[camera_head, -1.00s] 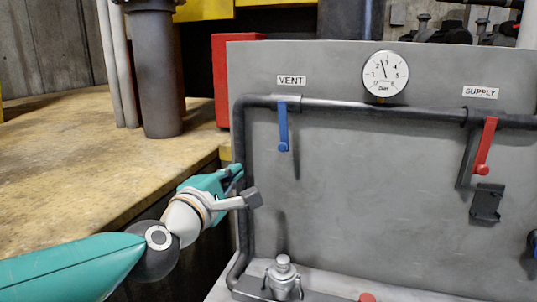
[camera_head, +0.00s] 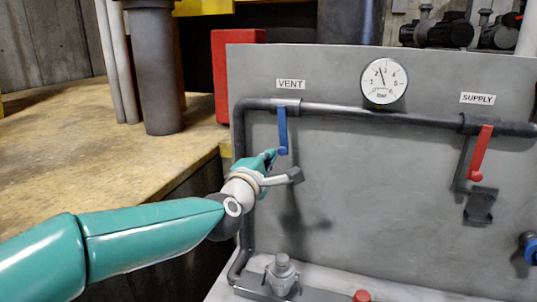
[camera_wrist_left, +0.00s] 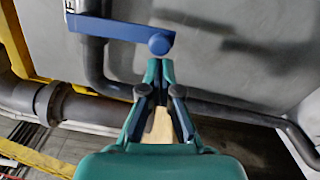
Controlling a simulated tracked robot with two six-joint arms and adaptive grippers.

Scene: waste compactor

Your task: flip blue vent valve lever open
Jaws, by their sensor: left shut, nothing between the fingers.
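The blue vent lever (camera_head: 282,130) hangs straight down from the pipe under the VENT label (camera_head: 290,84). In the left wrist view the lever (camera_wrist_left: 115,30) lies across the top, with its round knob at its free end just beyond my fingertips. My left gripper (camera_head: 271,154) is shut and empty, close to the knob, at its lower left in the head view. In the left wrist view the closed fingertips (camera_wrist_left: 160,66) point at the knob; whether they touch it I cannot tell. My right gripper is not in view.
The grey panel (camera_head: 370,200) stands behind the lever. A dark pipe (camera_head: 380,115) runs along it to the red supply lever (camera_head: 480,153). A pressure gauge (camera_head: 384,79) sits above the pipe. A grey fitting (camera_head: 282,272) stands below. The panel's middle is clear.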

